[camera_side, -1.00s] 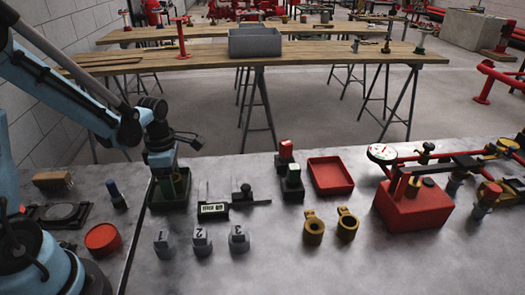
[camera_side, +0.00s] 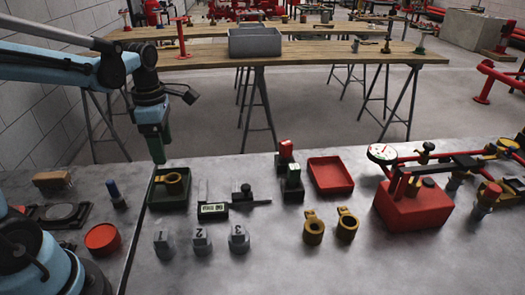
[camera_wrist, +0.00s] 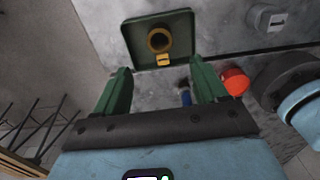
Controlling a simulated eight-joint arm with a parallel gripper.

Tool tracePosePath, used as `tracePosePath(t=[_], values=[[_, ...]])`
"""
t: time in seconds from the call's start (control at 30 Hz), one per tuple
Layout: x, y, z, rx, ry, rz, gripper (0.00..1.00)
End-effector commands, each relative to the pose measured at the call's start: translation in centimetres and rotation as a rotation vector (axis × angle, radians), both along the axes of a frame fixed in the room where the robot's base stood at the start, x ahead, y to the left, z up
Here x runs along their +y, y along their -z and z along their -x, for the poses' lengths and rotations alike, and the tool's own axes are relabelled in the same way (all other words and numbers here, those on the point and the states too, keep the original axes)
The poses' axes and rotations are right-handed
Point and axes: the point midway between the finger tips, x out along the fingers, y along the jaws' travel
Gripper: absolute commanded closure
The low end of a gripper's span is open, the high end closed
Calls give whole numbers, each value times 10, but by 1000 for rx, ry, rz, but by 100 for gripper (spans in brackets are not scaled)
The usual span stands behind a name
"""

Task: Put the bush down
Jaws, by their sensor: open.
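A brass bush (camera_side: 173,184) with a side tab lies in the dark green tray (camera_side: 168,205) on the grey table. In the wrist view the bush (camera_wrist: 159,40) sits near the middle of the green tray (camera_wrist: 135,45), its tab pointing toward my gripper. My gripper (camera_side: 157,160) is above the tray in the side view, apart from the bush. In the wrist view its two green fingers (camera_wrist: 163,80) are spread wide with nothing between them.
Two more brass bushes, one left (camera_side: 313,231) and one right (camera_side: 347,225), stand farther right. Numbered grey blocks (camera_side: 201,239) stand in front of the tray. A red round lid (camera_side: 102,238) is at front left.

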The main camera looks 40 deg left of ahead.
Motion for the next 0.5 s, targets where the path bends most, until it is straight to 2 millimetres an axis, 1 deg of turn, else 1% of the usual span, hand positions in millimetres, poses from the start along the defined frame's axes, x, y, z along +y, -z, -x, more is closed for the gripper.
tracePosePath(t=[0.1, 0.2, 0.27, 0.37, 0.47, 0.5], values=[[0, -9, 0, 0, 0, 0, 28], [-1, -12, 1, -4, 12, -1, 28], [-3, -14, 1, -13, 51, -4, 28], [-10, -16, 3, -49, 198, -19, 28], [-21, -18, 6, -106, 444, -52, 28], [-26, -19, 7, -131, 556, -71, 28]])
